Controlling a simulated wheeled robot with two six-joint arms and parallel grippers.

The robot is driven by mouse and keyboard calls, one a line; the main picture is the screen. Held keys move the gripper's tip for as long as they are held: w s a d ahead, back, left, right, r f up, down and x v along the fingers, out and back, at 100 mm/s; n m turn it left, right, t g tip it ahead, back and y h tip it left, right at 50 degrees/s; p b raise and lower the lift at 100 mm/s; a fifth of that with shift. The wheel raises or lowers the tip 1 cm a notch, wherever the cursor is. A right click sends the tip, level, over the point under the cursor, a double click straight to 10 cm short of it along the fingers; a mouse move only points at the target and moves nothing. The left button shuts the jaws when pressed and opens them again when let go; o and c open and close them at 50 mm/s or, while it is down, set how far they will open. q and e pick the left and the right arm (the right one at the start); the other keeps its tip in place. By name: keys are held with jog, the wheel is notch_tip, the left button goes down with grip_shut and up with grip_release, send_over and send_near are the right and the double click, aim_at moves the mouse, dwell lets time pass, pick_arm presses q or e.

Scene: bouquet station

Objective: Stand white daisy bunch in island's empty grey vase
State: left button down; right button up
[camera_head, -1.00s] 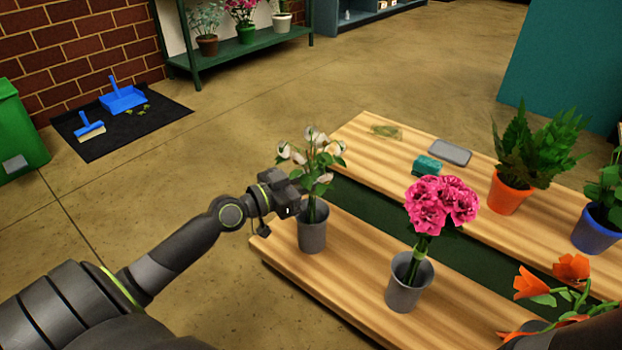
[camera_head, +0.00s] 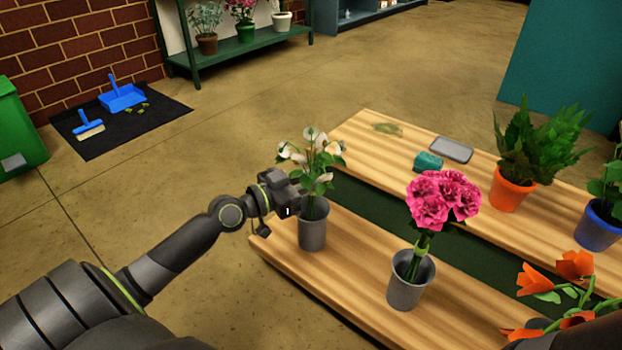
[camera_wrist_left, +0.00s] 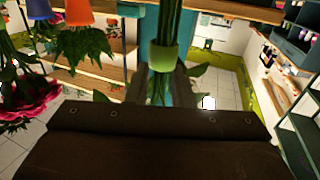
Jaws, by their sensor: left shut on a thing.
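The white daisy bunch (camera_head: 313,152) stands upright with its stems in a grey vase (camera_head: 312,235) at the left end of the near wooden plank. My left gripper (camera_head: 293,192) is shut on the bunch's stems just above the vase rim. In the left wrist view the green stems (camera_wrist_left: 176,25) with a light green band (camera_wrist_left: 164,58) run between the fingers. The stem ends are hidden inside the vase. My right gripper is not in view.
A second grey vase (camera_head: 406,293) with pink flowers (camera_head: 441,200) stands to the right on the same plank. Orange flowers (camera_head: 575,265) are at the lower right. The back plank holds a teal block (camera_head: 428,162), a grey tray (camera_head: 451,150), an orange pot (camera_head: 508,191) and a blue pot (camera_head: 596,228).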

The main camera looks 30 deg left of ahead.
pick_arm(q)
jog(key=c, duration=1.2)
grip_release()
jog(key=shift+s+f, duration=0.1)
jog(key=shift+s+a, duration=0.2)
jog(key=shift+s, duration=0.1)
jog(key=shift+v, duration=8.3)
